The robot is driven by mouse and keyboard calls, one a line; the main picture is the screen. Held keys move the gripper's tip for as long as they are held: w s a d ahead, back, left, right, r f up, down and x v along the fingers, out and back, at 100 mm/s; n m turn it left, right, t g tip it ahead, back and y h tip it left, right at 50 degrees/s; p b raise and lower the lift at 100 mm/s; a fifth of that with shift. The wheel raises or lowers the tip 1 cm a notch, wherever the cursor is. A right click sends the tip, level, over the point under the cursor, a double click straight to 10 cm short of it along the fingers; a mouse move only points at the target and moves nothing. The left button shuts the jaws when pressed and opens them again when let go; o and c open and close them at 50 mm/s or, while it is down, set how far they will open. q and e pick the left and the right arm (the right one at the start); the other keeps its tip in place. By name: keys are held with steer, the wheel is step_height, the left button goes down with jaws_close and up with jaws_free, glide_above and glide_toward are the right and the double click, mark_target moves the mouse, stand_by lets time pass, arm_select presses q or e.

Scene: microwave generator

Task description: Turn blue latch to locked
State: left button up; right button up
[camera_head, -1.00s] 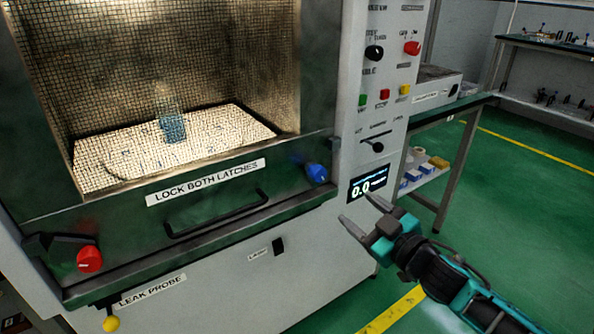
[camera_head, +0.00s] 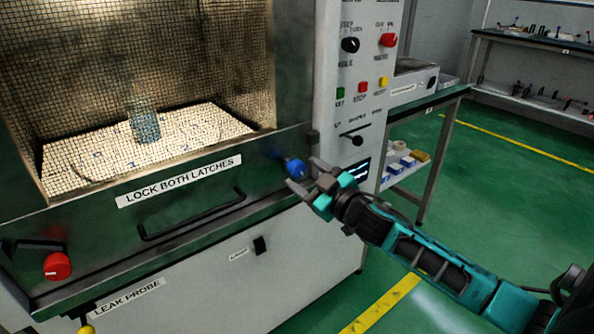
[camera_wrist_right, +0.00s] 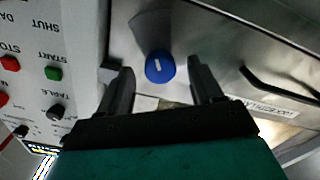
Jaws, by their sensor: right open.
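My left gripper is out of view.
A red latch knob (camera_head: 57,266) is at the door's left end. A dark door handle (camera_head: 192,214) runs between the knobs. The control panel (camera_head: 366,85) with buttons and knobs stands just right of the door. Green floor is free at the right.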

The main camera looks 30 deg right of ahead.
mark_target(300, 172)
steer(key=shift+w+a, duration=0.1)
steer(key=shift+w, duration=1.75)
steer(key=shift+c, duration=0.3)
steer(key=c, duration=0.9)
steer(key=shift+c, duration=0.2)
